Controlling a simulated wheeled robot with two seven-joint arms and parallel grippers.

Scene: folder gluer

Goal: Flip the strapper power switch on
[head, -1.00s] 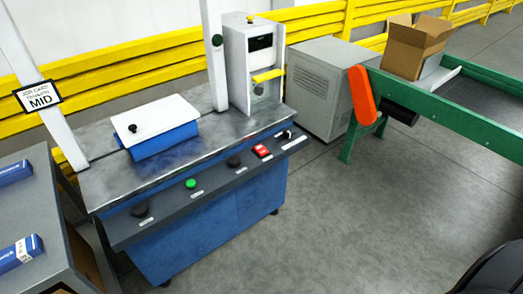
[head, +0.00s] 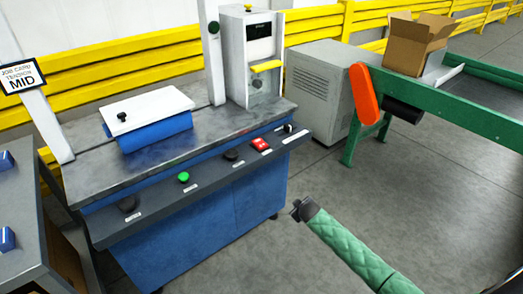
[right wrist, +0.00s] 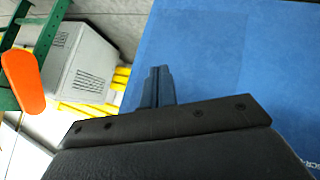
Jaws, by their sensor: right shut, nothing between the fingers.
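The strapper (head: 190,210) is a blue cabinet with a grey steel top and a dark sloping control panel along its front edge. A red rocker switch (head: 261,144) sits toward the panel's right end. Its on or off position is too small to tell. My right gripper (head: 299,209), on a green-sleeved arm, is in front of the cabinet's right end, lower in the picture than the switch and apart from it. In the right wrist view its fingers (right wrist: 158,86) are shut and empty before the blue cabinet side. My left gripper is out of view.
The panel also holds a green button (head: 184,177), black knobs (head: 128,204) and a small selector (head: 288,128). A green conveyor (head: 470,105) with an orange guard (head: 364,94) stands right, near a grey cabinet (head: 318,85). The floor between is clear.

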